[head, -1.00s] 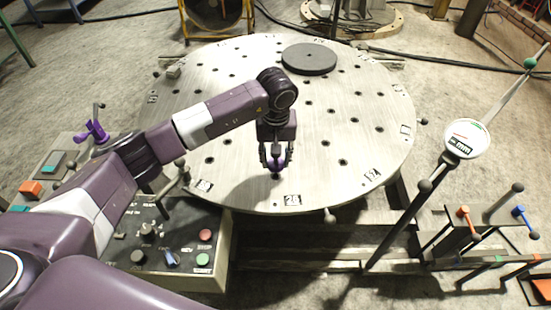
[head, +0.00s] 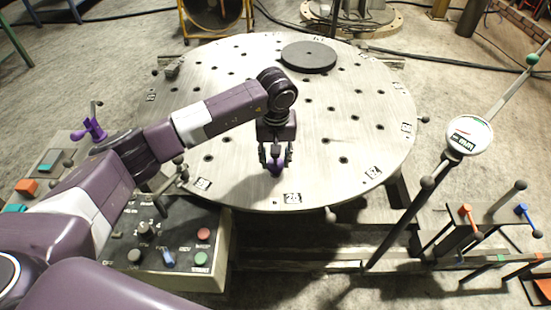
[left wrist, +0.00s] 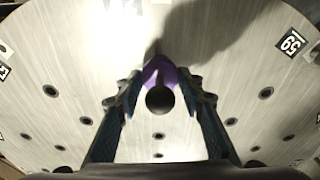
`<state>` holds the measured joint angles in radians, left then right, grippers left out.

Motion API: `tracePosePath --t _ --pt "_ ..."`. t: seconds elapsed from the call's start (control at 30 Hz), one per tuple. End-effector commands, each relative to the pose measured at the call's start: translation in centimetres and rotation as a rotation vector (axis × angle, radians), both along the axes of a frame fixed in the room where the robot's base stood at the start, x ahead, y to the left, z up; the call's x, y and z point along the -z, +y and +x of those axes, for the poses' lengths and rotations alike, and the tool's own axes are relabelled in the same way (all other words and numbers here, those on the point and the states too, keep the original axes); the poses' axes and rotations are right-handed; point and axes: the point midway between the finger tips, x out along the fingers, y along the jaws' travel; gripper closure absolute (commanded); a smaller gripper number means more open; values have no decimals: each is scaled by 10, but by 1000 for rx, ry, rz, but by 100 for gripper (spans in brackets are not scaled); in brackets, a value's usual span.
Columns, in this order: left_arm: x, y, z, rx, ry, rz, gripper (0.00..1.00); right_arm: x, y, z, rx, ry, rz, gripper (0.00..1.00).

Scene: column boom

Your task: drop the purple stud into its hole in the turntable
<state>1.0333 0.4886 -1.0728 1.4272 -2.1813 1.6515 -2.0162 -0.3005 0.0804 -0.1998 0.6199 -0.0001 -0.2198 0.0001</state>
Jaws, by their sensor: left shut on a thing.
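The purple stud (head: 276,166) is between the fingers of my left gripper (head: 275,160), over the near part of the turntable. In the left wrist view the stud (left wrist: 158,77) shows a dark round knob end with purple around it, and both fingers close on it. The turntable (head: 330,130) is a large pale metal disc with many dark holes and number plates at its rim. The stud's lower end and any hole directly under it are hidden, so I cannot tell whether it touches the plate. My right gripper is not in view.
A dark round disc (head: 308,57) lies on the turntable's far side. A control box (head: 165,250) with knobs and buttons stands at the near left. A dial on a slanted post (head: 468,136) and a rack with coloured handles (head: 490,225) stand at the right.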

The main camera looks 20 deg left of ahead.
Motion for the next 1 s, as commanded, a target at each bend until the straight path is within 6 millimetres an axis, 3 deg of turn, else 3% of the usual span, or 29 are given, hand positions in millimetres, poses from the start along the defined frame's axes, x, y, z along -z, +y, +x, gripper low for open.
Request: tracePosePath --t 1.0 --pt "35 1 0 -1 -1 1 90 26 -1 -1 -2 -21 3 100"
